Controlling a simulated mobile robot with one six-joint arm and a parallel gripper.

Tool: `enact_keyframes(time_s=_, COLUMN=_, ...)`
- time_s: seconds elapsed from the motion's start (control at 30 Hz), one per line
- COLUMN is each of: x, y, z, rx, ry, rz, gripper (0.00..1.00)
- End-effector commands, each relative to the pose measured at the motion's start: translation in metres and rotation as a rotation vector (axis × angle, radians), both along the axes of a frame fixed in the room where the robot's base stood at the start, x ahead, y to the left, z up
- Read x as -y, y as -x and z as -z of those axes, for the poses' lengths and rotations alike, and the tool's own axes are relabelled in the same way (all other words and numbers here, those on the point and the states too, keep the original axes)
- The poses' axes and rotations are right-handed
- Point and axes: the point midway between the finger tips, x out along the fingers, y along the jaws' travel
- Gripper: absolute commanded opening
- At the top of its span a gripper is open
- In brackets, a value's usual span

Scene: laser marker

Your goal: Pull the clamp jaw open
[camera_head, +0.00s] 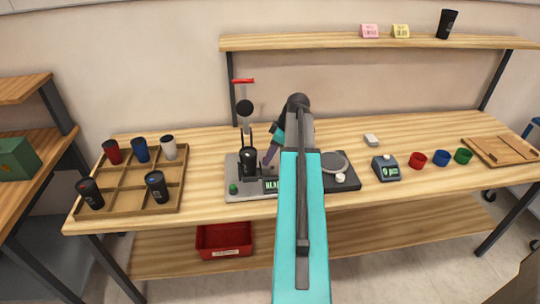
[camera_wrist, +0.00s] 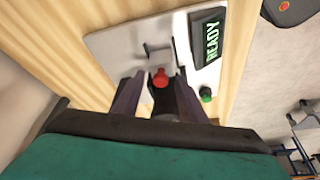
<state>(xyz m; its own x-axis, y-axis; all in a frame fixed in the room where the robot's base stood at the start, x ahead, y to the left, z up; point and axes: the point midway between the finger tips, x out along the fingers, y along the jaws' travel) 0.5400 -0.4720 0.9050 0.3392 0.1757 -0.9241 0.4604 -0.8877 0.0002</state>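The laser marker has a pale base plate (camera_wrist: 110,43) with a READY display (camera_wrist: 208,40) and a green button (camera_wrist: 206,95). In the head view its dark upright part (camera_head: 248,162) stands on the plate left of my arm. In the wrist view a grey bracket-like piece (camera_wrist: 158,52), perhaps part of the clamp jaw, lies beyond a red knob (camera_wrist: 160,78). My gripper (camera_wrist: 155,82) is open, its two fingers spread with the red knob appearing between them. I cannot tell whether either finger touches it. A dark form between the fingers is partly hidden. In the head view my gripper (camera_head: 270,152) is beside the marker.
A wooden divided tray (camera_head: 128,188) with several tumblers stands at the left. A round plate device (camera_head: 334,163), a small display unit (camera_head: 386,169) and red, blue and green cups stand to the right. A shelf (camera_head: 380,42) runs above. A red bin (camera_head: 224,240) sits below.

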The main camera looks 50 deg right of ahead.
Motion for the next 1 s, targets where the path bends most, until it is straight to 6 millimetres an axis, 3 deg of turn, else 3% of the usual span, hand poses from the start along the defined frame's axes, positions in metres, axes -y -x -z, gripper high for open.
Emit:
enact_keyframes(time_s=0.27, x=0.004, y=0.006, z=-0.017, rx=0.002, ry=0.001, rz=0.001, gripper=0.38)
enact_keyframes(time_s=1.0, x=0.02, y=0.036, z=-0.099, rx=0.002, ry=0.003, rz=0.002, gripper=0.38)
